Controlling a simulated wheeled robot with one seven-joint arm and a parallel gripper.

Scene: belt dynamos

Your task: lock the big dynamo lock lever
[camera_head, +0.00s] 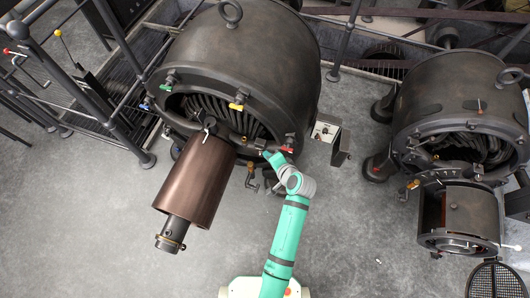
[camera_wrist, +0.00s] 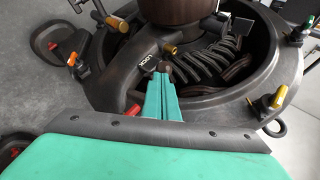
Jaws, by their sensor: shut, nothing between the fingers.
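The big dynamo (camera_head: 245,55) is a large dark drum with exposed coils in its open front, at the upper middle of the head view. In the wrist view, its dark rim (camera_wrist: 205,103) and coils fill the centre and right. A dark plate marked LOCK (camera_wrist: 147,60) sits on its frame. A small dark reddish knob (camera_wrist: 165,66), which may be the lock lever's end, shows at my fingertips. My gripper (camera_wrist: 163,76) has its teal fingers together, empty, close beside the plate; contact with the knob cannot be told. In the head view, my gripper (camera_head: 267,155) is at the dynamo's lower front rim.
A brown cylinder (camera_head: 195,180) juts from the dynamo's front, left of my arm. A smaller dynamo (camera_head: 450,95) stands at right.

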